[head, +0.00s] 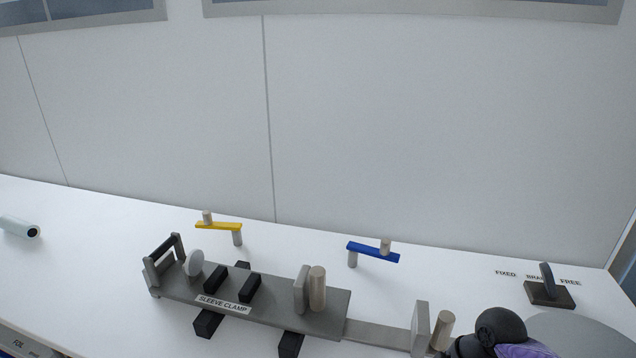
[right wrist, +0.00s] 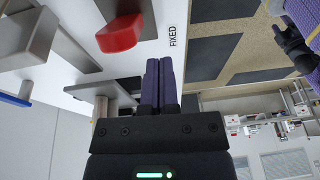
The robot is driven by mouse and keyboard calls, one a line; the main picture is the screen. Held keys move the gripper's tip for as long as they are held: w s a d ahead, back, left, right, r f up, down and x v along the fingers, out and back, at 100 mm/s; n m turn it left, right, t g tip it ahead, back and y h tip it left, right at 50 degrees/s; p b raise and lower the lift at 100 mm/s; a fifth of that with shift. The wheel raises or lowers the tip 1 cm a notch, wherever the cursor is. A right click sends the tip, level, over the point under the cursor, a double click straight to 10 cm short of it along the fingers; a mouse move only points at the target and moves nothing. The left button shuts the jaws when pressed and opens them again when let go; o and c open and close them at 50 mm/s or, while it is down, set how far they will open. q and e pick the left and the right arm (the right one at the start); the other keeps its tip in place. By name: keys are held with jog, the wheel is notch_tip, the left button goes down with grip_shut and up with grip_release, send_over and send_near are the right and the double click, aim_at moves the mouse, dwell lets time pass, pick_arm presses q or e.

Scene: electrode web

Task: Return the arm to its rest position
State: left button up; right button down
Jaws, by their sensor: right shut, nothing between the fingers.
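My right arm (head: 495,335) shows as black and purple parts at the lower right of the head view, in front of the right end of the sleeve clamp fixture (head: 325,322). My right gripper (right wrist: 159,72) is in the right wrist view, its two dark purple fingers shut together with nothing between them. It is close to the FIXED label and a red part (right wrist: 120,34) beside it. I cannot tell whether the fingers touch anything. My left gripper is not in view.
A yellow lever (head: 219,226) and a blue lever (head: 373,252) stand behind the fixture. A dark lever switch (head: 549,290) marked FIXED and FREE stands at the right. A pale cylinder (head: 15,227) lies at the far left.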

jog(key=s+a+f+m+t, duration=0.1)
jog(key=s+a+f+m, duration=0.3)
jog(key=s+a, duration=0.6)
jog(key=s+d+r+m+t+h, duration=0.25)
jog(key=s+d+m, duration=0.25)
jog(key=s+m, duration=0.4)
notch_tip(320, 180, down, 17)
jog(key=s+g+b, duration=0.1)
jog(key=s+g, duration=0.1)
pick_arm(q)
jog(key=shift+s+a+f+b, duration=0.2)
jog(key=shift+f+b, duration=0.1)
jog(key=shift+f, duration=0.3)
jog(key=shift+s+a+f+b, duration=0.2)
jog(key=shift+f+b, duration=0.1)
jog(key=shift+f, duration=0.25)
pick_arm(e)
jog(key=s+d+f+g+h, duration=0.1)
jog(key=s+d+f, duration=0.2)
jog(key=s+f, duration=0.9)
jog(key=shift+s+d+f+n, duration=0.25)
jog(key=shift+s+n, duration=0.05)
jog(key=shift+s, duration=0.65)
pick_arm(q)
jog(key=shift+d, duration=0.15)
